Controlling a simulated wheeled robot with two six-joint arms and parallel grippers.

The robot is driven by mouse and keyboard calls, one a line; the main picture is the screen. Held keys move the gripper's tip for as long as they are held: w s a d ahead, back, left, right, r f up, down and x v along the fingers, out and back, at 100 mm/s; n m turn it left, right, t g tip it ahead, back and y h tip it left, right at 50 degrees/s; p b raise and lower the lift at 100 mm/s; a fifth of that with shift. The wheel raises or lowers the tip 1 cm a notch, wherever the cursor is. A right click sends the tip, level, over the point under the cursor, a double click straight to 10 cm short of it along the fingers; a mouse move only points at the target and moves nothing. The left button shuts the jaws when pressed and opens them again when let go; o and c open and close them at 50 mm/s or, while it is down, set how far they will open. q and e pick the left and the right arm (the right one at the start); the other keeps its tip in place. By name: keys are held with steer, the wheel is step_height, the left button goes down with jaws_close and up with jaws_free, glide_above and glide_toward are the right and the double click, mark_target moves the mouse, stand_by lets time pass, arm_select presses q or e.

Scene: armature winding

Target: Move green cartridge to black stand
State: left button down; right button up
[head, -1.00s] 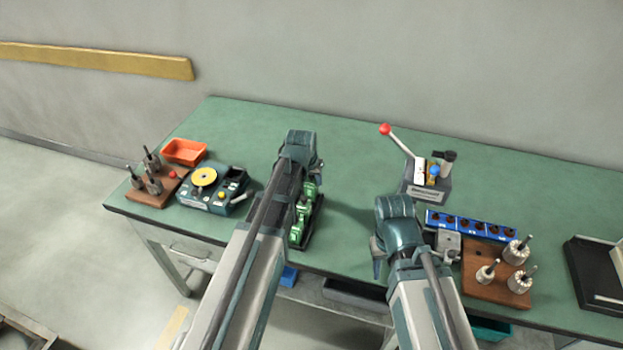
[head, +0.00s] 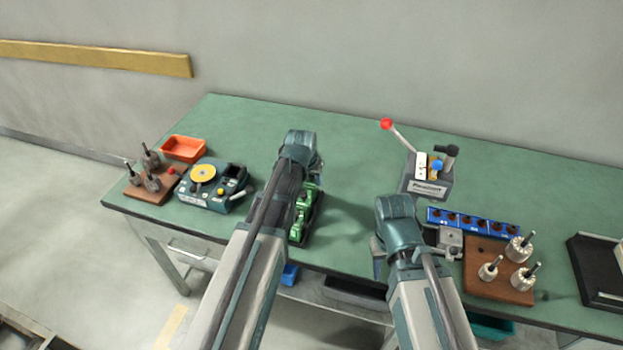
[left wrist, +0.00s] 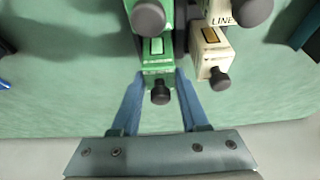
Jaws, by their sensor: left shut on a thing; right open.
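A green cartridge (left wrist: 158,75) with a black knob stands between the blue fingers of my left gripper (left wrist: 161,88), which is shut on it, in the left wrist view. A second black knob sits behind it on another green part. The left fingertips are hidden there. My right gripper (head: 378,258) is open and empty near the table's front edge, left of a grey block.
A yellow-disc device (head: 212,187), orange tray (head: 184,148) and wooden peg block (head: 150,185) stand left. A red-knobbed lever press (head: 428,180), blue socket strip (head: 472,222) and wooden block with rotors (head: 495,270) stand right. A black base (head: 590,275) is far right. The middle back is clear.

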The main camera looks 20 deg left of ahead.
arm_select(q)
steer(key=shift+f+b, duration=0.4)
steer(key=shift+f, duration=0.1)
steer(key=shift+c, duration=1.7)
jaws_free()
steer(key=shift+r, duration=0.15)
step_height(320, 180, up, 4)
steer(key=p, duration=0.4)
steer(key=shift+r+p, duration=0.2)
steer(key=shift+p, duration=0.15)
steer(key=shift+f, duration=0.1)
